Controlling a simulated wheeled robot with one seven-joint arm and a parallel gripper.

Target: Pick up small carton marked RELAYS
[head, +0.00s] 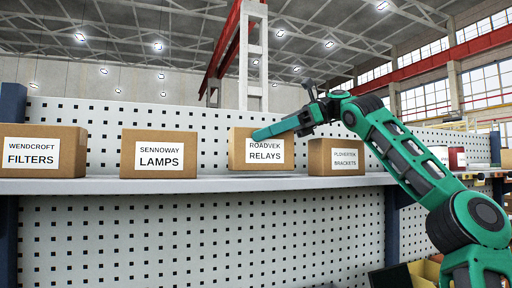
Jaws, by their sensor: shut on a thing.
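The small carton marked RELAYS (236,157) is brown with a white ROADVEK RELAYS label, upright at the shelf's middle in the head view. My gripper (264,132) reaches it from the upper right and is shut on its upper part. One green finger lies across the carton's front top edge and covers a little of the label's top. The other finger is hidden. The carton's bottom edge looks slightly higher than its neighbours' bottoms, but I cannot tell whether it is clear of the shelf.
The cartons FILTERS (70,155) and LAMPS (190,155) stand to the left on the grey shelf (220,184). The BRACKETS carton (318,157) stands close on the right, under my arm. A perforated back panel (100,112) rises behind. Bare shelf shows between cartons.

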